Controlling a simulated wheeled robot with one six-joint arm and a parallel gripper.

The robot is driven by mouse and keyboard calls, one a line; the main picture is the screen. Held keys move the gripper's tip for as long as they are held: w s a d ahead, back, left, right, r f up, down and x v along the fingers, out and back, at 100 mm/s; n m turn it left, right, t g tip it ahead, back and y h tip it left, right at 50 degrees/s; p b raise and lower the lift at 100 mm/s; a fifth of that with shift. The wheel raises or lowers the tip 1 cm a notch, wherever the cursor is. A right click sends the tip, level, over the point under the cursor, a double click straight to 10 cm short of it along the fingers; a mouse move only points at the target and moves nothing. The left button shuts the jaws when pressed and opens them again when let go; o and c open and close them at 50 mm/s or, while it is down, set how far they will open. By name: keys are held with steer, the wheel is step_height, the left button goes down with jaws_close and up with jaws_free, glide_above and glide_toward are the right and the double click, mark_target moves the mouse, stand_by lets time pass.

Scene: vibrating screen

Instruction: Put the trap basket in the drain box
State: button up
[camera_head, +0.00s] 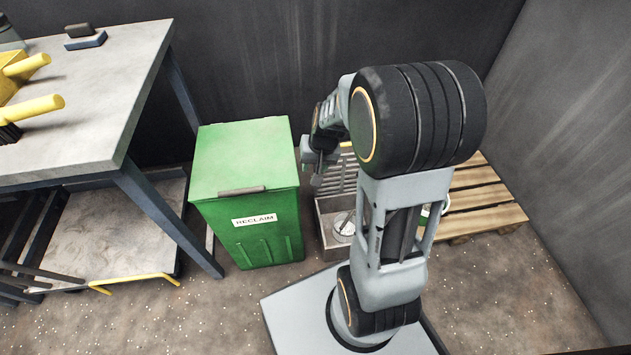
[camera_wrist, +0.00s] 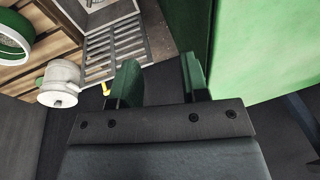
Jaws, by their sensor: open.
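The drain box (camera_head: 330,238) is a grey open box on the floor, right of the green bin and partly behind my arm. A pale round thing (camera_head: 344,226) is inside it. The box also shows at the top of the wrist view (camera_wrist: 127,24). I cannot tell for sure which thing is the trap basket; a green ring with mesh inside (camera_wrist: 10,40) lies on the pallet in the wrist view. My gripper (camera_head: 318,168) is open and empty, its fingers (camera_wrist: 160,80) apart beside the bin and above the grate.
A slatted metal grate (camera_wrist: 112,57) is by the box. A white lidded pot (camera_wrist: 60,84) stands near the wooden pallet (camera_head: 485,200). The green RECLAIM bin (camera_head: 245,165) stands close to my gripper. A workbench (camera_head: 85,95) is at left. Front floor is clear.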

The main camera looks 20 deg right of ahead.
steer(key=s+a+r+n+h, duration=0.1)
steer(key=s+a+r+n, duration=0.3)
steer(key=s+r, duration=0.5)
steer(key=s+a, duration=0.1)
steer(key=s, duration=0.2)
steer(key=shift+s+a+r, duration=0.15)
steer(key=shift+a+r, duration=0.05)
steer(key=shift+a, duration=0.05)
steer(key=w+r+t+h+p, duration=0.1)
steer(key=w+r+p, duration=0.1)
steer(key=r+p, duration=1.2)
steer(key=w+r+t+p, duration=0.1)
steer(key=w+r+p, duration=0.1)
steer(key=r+p, duration=1.2)
steer(key=s+p+v, duration=0.1)
steer(key=p+v, duration=0.5)
steer(key=v, duration=0.2)
steer(key=shift+s+r+g+y, duration=0.15)
steer(key=shift+r+g+y, duration=0.05)
steer(key=shift+g+y, duration=0.2)
